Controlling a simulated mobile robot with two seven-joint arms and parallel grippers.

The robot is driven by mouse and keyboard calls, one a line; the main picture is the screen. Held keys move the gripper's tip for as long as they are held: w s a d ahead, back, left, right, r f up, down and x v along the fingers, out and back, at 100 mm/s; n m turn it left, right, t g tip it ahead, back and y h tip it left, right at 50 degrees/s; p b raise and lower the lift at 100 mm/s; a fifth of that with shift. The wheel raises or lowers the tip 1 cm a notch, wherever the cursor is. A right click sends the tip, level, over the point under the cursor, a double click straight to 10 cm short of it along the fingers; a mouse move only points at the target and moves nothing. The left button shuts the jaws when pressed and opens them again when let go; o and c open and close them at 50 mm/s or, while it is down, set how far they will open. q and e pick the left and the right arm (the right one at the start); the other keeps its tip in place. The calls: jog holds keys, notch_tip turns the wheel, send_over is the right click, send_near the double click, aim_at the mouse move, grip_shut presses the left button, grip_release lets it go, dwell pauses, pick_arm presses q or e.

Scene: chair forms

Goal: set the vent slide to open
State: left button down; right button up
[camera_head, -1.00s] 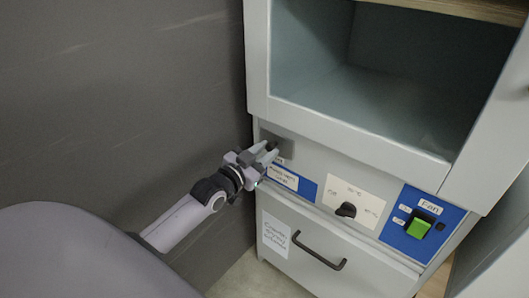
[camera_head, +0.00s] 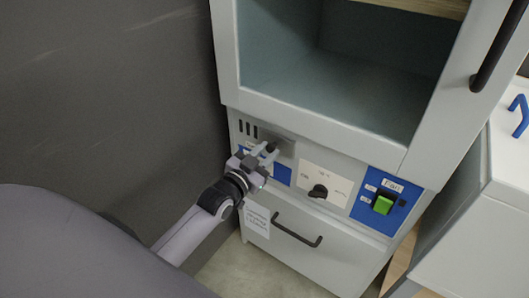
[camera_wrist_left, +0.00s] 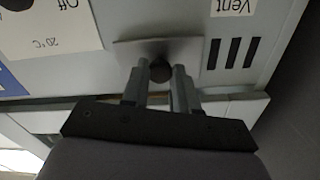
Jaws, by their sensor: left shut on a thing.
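The vent slide is a grey plate (camera_head: 284,144) with a dark round knob (camera_head: 271,147) on the cabinet's front panel. Several dark vent slots (camera_head: 248,129) show uncovered to the left of the plate. In the left wrist view the plate (camera_wrist_left: 126,48), knob (camera_wrist_left: 161,70) and bare slots (camera_wrist_left: 232,53) show again, the slots to the right beside the "Vent" label (camera_wrist_left: 233,7). My left gripper (camera_head: 268,153) is shut on the knob, one finger on each side; its fingers also show in the left wrist view (camera_wrist_left: 160,80). My right gripper is not in view.
Right of the slide are a dark dial (camera_head: 318,191) on a white plate and a green fan switch (camera_head: 383,205) on a blue panel. Below is a drawer with a black handle (camera_head: 296,232). A dark wall (camera_head: 110,100) stands close on the left.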

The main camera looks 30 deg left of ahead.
pick_arm(q)
jog(key=c, duration=0.9)
grip_release()
jog(key=shift+d, duration=0.25)
jog(key=shift+o, duration=0.2)
jog(key=s+p, duration=0.1)
jog(key=s, duration=0.6)
jog(key=shift+a, duration=0.3)
jog(key=shift+s, duration=0.1)
jog(key=s+d+f+n+g+h, duration=0.1)
jog(key=s+d+f+g, duration=0.4)
jog(key=s, duration=0.3)
jog(key=s+d+f+g, duration=0.2)
jog(key=s+d+f, duration=0.2)
jog(key=s+f, duration=0.4)
notch_tip(320, 180, up, 12)
jog(key=s+p, duration=0.2)
jog(key=p, duration=1.2)
jog(key=shift+a+g, duration=0.3)
jog(key=shift+a, duration=0.1)
